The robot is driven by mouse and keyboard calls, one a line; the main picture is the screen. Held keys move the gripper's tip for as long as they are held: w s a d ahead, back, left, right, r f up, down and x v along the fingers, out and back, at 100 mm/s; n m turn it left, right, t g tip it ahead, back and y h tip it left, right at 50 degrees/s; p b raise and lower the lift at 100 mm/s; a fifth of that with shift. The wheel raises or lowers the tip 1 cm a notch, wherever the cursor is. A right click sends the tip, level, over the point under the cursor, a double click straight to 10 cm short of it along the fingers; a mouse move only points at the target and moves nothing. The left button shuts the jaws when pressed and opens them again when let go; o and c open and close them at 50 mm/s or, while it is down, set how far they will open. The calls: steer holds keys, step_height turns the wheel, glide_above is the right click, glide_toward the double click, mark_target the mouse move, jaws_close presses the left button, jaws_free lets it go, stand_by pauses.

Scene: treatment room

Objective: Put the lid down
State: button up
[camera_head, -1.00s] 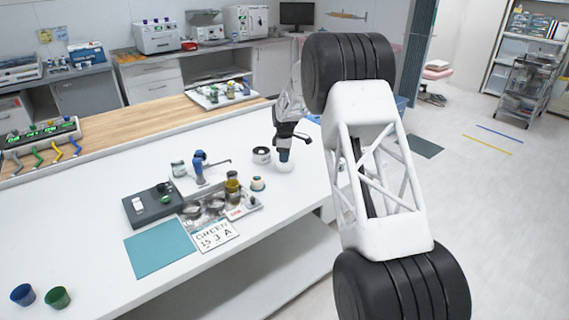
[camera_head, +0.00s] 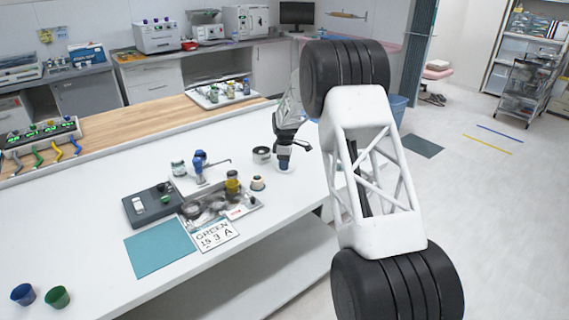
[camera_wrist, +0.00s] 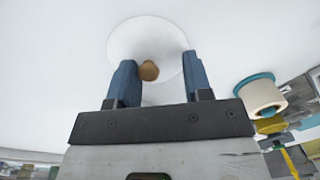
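The lid (camera_wrist: 118,45) is a round white disc with a small tan knob. In the wrist view it lies on the white table, knob towards me. My gripper (camera_wrist: 160,76) has its two blue fingers apart on either side of the knob, with clear gaps, so it is open. In the head view my gripper (camera_head: 284,166) is low over the table at the lid (camera_head: 286,173), which barely stands out from the white top. A white jar with a dark mouth (camera_head: 262,156) stands just left of my gripper.
A cream jar with a teal ring (camera_head: 258,184) stands close by to the left, also in the wrist view (camera_wrist: 263,97). The front table edge is near on the right.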

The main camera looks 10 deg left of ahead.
steer(key=shift+r, duration=0.1)
step_height(320, 180, up, 12)
steer(key=shift+w, duration=0.35)
stand_by(0.6)
stand_by(0.6)
steer(key=shift+r, duration=0.1)
steer(key=s+d+r+m+t, duration=0.1)
steer(key=s+d+r+m, duration=0.2)
steer(key=s+d+r, duration=0.6)
steer(key=s+d+r+m, duration=0.3)
steer(key=s+d+r, duration=0.3)
steer(key=s, duration=0.6)
steer(key=s+d+r+m+t, duration=0.1)
steer(key=s+d+r+m, duration=0.2)
steer(key=s+d+r, duration=0.6)
steer(key=s+d+f+m, duration=0.2)
steer(key=s+m, duration=0.1)
steer(key=s, duration=1)
steer(key=s+d+f+m+t, duration=0.1)
steer(key=s+d+f+m, duration=0.2)
steer(key=s, duration=1)
steer(key=s+d+f+m, duration=0.3)
steer(key=s, duration=1)
steer(key=shift+s+d, duration=0.15)
steer(key=shift+s, duration=0.2)
